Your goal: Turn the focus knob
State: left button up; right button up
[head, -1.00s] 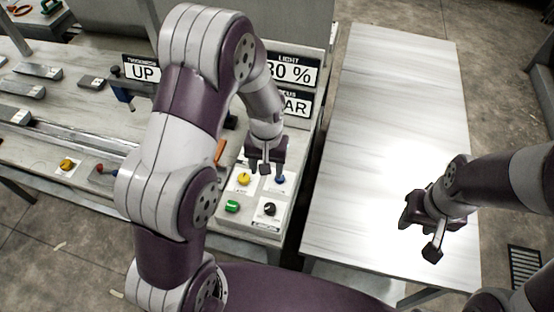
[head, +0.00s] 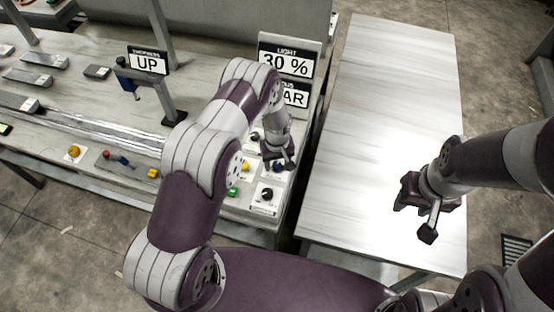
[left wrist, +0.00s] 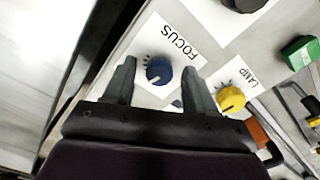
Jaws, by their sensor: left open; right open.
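The focus knob (left wrist: 159,70) is a round blue dial on a white plate marked FOCUS in the left wrist view. In the head view the blue knob (head: 278,167) shows just beside my left fingers. My left gripper (left wrist: 155,85) is open, with one finger on each side of the blue knob in the left wrist view; I cannot tell whether they touch it. In the head view my left gripper (head: 279,163) is over the control panel. My right gripper (head: 415,214) is open and empty above the pale table at the right.
The yellow LAMP knob (left wrist: 231,99) sits close beside the focus plate. A green button (head: 232,191) and a black knob (head: 267,193) are nearer on the panel. The LIGHT sign (head: 289,61) reads 30 %; the sign below it is partly hidden. The pale table (head: 385,110) is clear.

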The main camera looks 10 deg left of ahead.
pick_arm(q)
jog(key=shift+f, duration=0.15)
grip_shut()
jog(key=shift+w+f+m+b, duration=0.1)
jog(key=shift+f+m+b, duration=0.15)
jog(key=shift+m+b, duration=0.6)
jog(key=shift+r+m+b, duration=0.1)
jog(key=shift+m+b, duration=0.25)
jog(key=shift+b, duration=0.05)
jog(key=shift+r+m, duration=0.15)
jog(key=shift+m, duration=0.15)
jog(key=shift+r, duration=0.1)
grip_release()
